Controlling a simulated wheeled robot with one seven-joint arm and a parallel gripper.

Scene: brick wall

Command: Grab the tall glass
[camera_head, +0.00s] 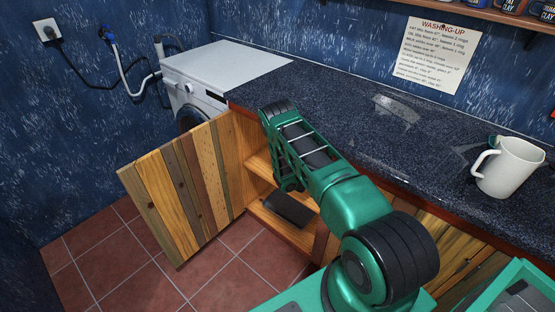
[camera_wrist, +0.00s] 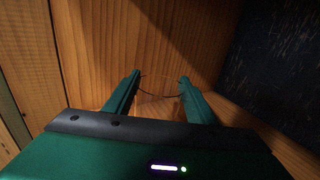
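In the wrist view, my gripper (camera_wrist: 160,78) is inside a wooden cupboard, its two green fingers spread apart. Thin curved outlines between and just beyond the fingertips look like the rim of a clear glass (camera_wrist: 160,96). Its body is nearly invisible against the wood, so I cannot tell its height or whether the fingers touch it. In the head view, my arm reaches over the counter's front edge and down towards the open cupboard (camera_head: 258,163); the fingertips and the glass cannot be made out there.
The wooden cupboard door (camera_head: 190,185) stands open on the left. A dark flat object (camera_head: 289,208) lies low in the cupboard. A white jug (camera_head: 509,168) stands on the dark counter (camera_head: 400,140). A white washing machine (camera_head: 215,75) is at the back left.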

